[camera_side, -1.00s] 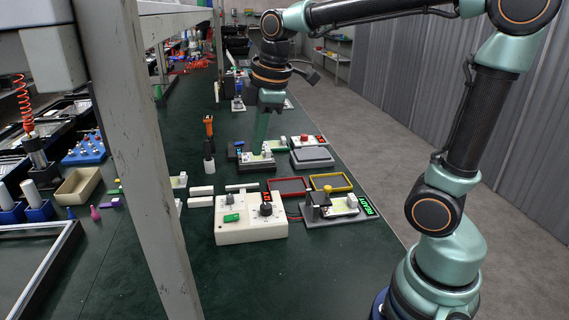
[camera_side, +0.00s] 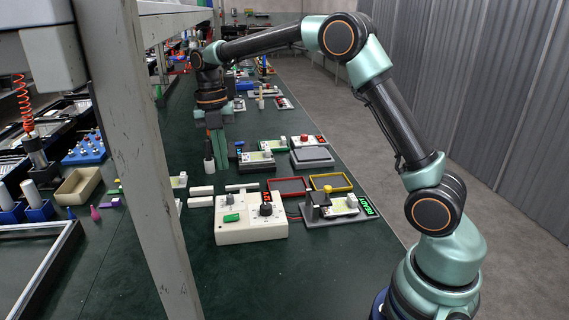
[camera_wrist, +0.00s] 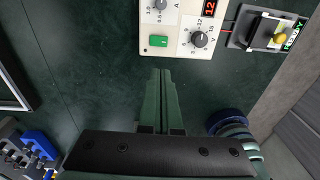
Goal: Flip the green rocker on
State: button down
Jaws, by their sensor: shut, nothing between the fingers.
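The green rocker (camera_side: 231,218) sits on the top face of a cream control box (camera_side: 252,235), left of a black dial. In the wrist view the rocker (camera_wrist: 158,41) shows near the box's corner, beyond my fingertips. Which way it is tipped is too small to tell. My gripper (camera_side: 220,167) points down, behind the box in the side view, apart from it. In the wrist view my gripper (camera_wrist: 162,72) has its green fingers together and empty, aimed toward the rocker's side of the box.
The box has a black dial (camera_wrist: 199,40) and a red display (camera_wrist: 209,8). A grey fixture with a yellow knob (camera_side: 327,188) and a green lit sign stands right of it. White blocks (camera_side: 201,190) lie behind it. The green mat in front is clear.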

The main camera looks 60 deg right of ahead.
aim_at(236, 216)
dwell(0.3)
jog(key=f, duration=0.9)
jog(key=s+d+f, duration=0.1)
jog(key=f, duration=0.3)
jog(key=shift+d+f, duration=0.1)
jog(key=shift+f, duration=0.4)
jog(key=shift+s, duration=0.1)
jog(key=shift+f, duration=0.2)
jog(key=shift+w+a+r, duration=0.25)
jog(key=shift+w+a, duration=0.25)
jog(key=shift+w, duration=0.05)
